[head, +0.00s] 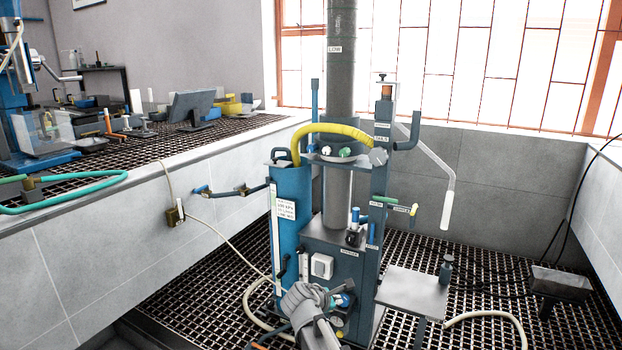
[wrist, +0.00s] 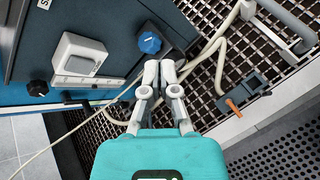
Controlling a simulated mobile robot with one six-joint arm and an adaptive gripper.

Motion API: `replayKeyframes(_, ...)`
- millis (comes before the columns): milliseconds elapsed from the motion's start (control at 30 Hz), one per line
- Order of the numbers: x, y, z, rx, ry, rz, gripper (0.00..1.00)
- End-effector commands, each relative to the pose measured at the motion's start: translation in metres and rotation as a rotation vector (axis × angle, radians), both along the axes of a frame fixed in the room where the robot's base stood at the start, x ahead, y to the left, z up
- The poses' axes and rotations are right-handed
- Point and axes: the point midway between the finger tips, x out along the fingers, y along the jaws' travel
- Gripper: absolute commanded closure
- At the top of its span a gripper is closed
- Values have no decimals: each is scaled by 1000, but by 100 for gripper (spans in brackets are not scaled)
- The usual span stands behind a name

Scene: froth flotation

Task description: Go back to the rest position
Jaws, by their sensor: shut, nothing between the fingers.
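My gripper (wrist: 158,72) shows in the wrist view with its two grey fingers together and nothing between them. Its fingertips are just below and right of a blue knob (wrist: 149,42) on the dark blue front of the flotation machine. I cannot tell the exact gap between fingertips and panel. In the head view the grey end of my arm is low in the middle, in front of the machine (head: 347,250), and the fingers are not clear there. A white switch box (wrist: 80,54) is on the panel left of the gripper; it also shows in the head view (head: 321,266).
A grey side shelf (head: 412,290) juts from the machine's right. A pale hose (head: 485,314) lies on the floor grating (head: 490,270). A tiled bench (head: 110,255) with tools stands left. An orange-tipped fitting (wrist: 235,107) lies right of the gripper in the wrist view.

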Motion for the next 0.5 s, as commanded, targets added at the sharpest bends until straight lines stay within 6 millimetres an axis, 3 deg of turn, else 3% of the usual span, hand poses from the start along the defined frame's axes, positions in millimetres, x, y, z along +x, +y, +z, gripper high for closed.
replayKeyframes(33,-11,-15,-4,78,-4,-77,100)
replayKeyframes(200,-43,-50,-23,348,-26,-357,100)
replayKeyframes(500,-105,-88,-46,749,-49,-900,100)
